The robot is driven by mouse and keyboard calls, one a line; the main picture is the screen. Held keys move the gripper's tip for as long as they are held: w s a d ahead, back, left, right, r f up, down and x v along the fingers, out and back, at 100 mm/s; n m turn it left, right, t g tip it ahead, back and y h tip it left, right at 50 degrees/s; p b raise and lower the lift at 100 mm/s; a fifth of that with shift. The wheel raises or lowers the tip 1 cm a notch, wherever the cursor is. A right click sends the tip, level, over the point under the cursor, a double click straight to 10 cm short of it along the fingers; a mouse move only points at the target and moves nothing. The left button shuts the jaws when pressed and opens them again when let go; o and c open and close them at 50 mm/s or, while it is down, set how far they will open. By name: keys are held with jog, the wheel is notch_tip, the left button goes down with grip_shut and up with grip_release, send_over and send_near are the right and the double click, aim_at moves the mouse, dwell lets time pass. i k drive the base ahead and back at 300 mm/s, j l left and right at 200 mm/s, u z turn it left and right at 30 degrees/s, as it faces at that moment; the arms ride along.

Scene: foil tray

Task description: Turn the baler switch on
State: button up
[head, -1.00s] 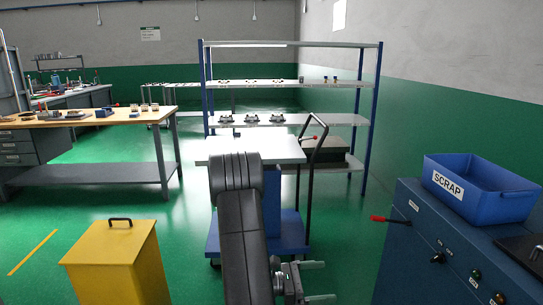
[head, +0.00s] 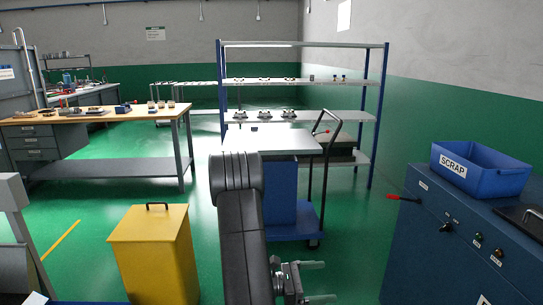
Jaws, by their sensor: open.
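A blue cabinet (head: 408,250) stands at the right with controls on its slanted face. It carries a lever with a red grip (head: 397,197) sticking out to the left, a black rotary knob (head: 446,227), and small round buttons, one green (head: 478,238) and one darker (head: 497,254). The labels beside them are too small to read, so I cannot tell which is the baler switch or its setting. My gripper (head: 317,282) is at the bottom centre, fingers apart and empty, pointing right. It is left of the cabinet and clear of it.
A blue SCRAP bin (head: 482,184) sits on the cabinet. A blue trolley (head: 306,222) with a pale top stands behind my arm. A yellow bin (head: 155,250) is at lower left, a workbench (head: 110,115) behind it. Green floor shows between trolley and cabinet.

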aim_at(447, 227)
jog(key=k+j+z, duration=0.1)
jog(key=z, duration=1.85)
